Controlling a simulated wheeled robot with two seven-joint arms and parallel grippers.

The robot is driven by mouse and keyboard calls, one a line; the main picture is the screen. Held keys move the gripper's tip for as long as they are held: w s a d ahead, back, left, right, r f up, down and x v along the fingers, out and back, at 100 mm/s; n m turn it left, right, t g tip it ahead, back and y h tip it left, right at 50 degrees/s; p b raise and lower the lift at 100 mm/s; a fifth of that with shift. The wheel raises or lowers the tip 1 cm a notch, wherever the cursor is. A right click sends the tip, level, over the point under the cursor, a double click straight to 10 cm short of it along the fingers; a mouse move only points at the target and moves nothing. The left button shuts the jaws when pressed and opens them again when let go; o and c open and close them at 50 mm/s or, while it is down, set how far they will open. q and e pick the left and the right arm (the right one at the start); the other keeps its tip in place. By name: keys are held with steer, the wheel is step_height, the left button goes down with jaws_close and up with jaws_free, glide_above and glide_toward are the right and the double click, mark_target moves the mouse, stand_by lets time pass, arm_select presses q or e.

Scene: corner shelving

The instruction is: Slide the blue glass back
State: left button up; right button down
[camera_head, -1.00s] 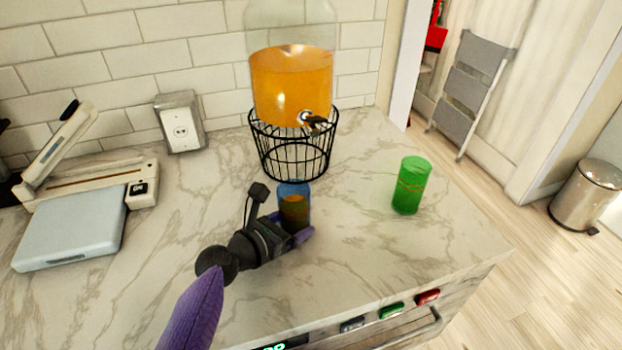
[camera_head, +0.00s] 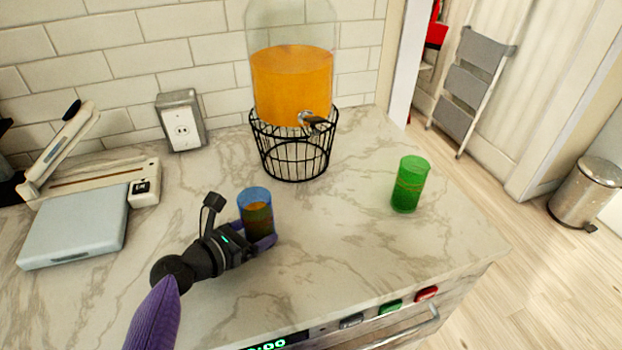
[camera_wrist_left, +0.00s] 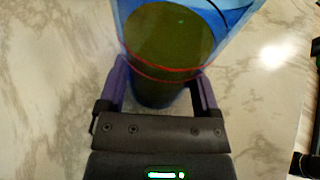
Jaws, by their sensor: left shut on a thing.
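The blue glass (camera_head: 256,207) holds an orange-brown drink and stands upright on the marble counter, left of and in front of the drink dispenser. My left gripper (camera_head: 257,240) is shut on the glass near its lower part, with one purple finger on each side. In the left wrist view the glass (camera_wrist_left: 165,45) sits between the two fingers of the left gripper (camera_wrist_left: 160,85). Whether its base touches the counter is hard to tell. My right gripper is not seen in the head view.
A dispenser of orange drink (camera_head: 291,85) stands on a black wire stand (camera_head: 293,160). A green glass (camera_head: 410,185) stands to the right. Counter between the glasses is clear.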

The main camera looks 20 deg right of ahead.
arm_select(q)
steer(key=shift+s+a, duration=0.1)
steer(key=shift+a, duration=2.45)
steer(key=shift+p, duration=0.3)
steer(key=shift+r, duration=0.1)
steer(key=o, duration=0.7)
